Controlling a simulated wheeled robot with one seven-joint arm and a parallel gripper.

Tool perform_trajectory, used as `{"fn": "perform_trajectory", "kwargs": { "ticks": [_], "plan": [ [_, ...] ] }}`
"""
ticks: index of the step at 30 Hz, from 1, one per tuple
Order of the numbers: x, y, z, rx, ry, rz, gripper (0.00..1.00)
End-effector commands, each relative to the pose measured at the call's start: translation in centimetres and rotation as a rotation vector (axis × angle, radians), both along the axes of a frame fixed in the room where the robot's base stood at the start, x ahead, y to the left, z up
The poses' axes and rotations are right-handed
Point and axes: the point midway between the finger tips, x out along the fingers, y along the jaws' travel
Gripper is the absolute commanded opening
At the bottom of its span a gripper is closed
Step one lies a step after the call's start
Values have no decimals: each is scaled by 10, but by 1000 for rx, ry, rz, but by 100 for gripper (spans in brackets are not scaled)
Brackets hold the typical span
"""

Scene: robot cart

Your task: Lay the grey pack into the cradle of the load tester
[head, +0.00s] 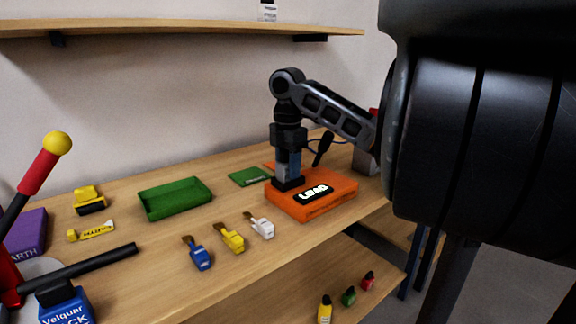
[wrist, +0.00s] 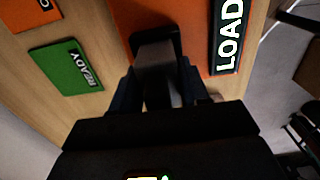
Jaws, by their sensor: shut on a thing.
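The load tester (head: 335,196) is a flat orange block on the wooden bench, with a lit LOAD panel; its orange top also shows in the wrist view (wrist: 193,35). Its black cradle (head: 287,184) is on its left part, and a dark rim of it shows in the wrist view (wrist: 172,42). My gripper (head: 289,165) points down right over the cradle. It is shut on the grey pack (wrist: 155,68), which stands upright between the fingers. The pack's lower end is at the cradle; I cannot tell whether it is seated inside. The fingers hide part of the pack.
A green READY pad (head: 249,176) lies left of the tester. A green tray (head: 176,198) is farther left. Blue (head: 200,259), yellow (head: 232,241) and white (head: 262,228) tagged items line the front edge. A red lever with a yellow knob (head: 57,143) stands at far left.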

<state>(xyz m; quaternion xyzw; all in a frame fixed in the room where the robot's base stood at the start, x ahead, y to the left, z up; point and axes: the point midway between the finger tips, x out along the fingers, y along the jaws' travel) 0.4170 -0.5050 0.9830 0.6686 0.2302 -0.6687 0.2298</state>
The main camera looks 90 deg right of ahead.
Motion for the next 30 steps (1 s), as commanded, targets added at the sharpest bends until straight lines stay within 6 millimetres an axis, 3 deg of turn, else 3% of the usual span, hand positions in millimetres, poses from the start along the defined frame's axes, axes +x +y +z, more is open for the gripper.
{"fn": "perform_trajectory", "kwargs": {
  "ticks": [4,5,13,23,30],
  "plan": [
    [0,0,1,-1,-1,0,0],
    [0,0,1,-1,-1,0,48],
    [0,0,0,-1,-1,0,74],
    [0,0,5,-1,0,0,75],
    [0,-1,41,-4,2,0,75]
  ]
}}
